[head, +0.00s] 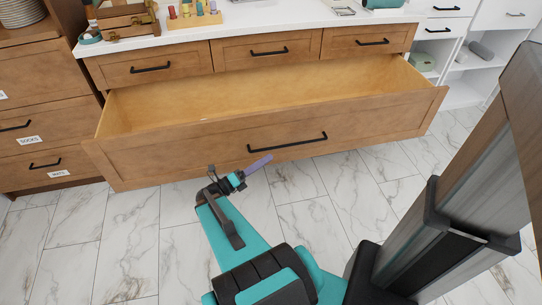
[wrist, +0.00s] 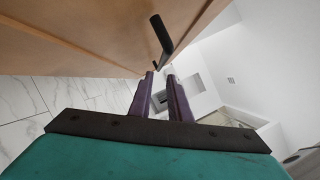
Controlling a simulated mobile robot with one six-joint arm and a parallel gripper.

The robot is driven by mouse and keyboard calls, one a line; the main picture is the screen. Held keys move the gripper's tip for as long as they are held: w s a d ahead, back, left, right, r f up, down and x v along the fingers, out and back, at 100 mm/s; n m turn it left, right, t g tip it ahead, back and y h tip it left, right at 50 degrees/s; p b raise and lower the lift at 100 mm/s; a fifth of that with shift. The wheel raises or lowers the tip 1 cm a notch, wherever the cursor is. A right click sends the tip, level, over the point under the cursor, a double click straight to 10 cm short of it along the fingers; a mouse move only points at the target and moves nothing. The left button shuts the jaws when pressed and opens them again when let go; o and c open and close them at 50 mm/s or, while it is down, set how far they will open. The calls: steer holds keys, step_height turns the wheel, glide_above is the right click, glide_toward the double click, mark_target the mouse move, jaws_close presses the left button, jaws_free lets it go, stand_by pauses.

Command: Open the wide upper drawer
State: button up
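The wide wooden drawer (head: 180,163) is pulled far out, below a row of small drawers, and its bare pale interior shows in the head view. Its long black bar handle (head: 287,143) is on the front panel. In the wrist view the wooden front (wrist: 85,30) fills the top left, with the dark handle (wrist: 162,36) sticking out from it. My gripper (head: 268,157) is just in front of and below the handle's left part. Its purple fingers (wrist: 160,75) have a gap between them and hold nothing that I can see. The handle appears beyond the fingertips.
Three shut small drawers, including the middle one (head: 266,52), sit above. The white countertop (head: 240,28) carries a wooden box (head: 125,18) and colored spools (head: 194,14). A labelled wooden cabinet (head: 45,135) stands left, white shelves (head: 462,90) right. The marble floor (head: 100,240) is clear.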

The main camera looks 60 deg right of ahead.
steer(key=shift+v, duration=1.25)
steer(key=a+f+m+t+y+p, duration=0.2)
steer(key=a+f+m+y+p, duration=0.35)
steer(key=a, duration=0.45)
steer(key=a+f+m+t+y+p, duration=0.2)
steer(key=a+f+m+y+p, duration=0.35)
steer(key=a, duration=0.45)
steer(key=a+m+t+y+p, duration=0.1)
steer(key=a+m+y+p, duration=0.5)
steer(key=a, duration=1.8)
steer(key=m+p, duration=0.2)
steer(key=m, duration=0.4)
steer(key=shift+a+r, duration=0.15)
steer(key=shift+a, duration=0.1)
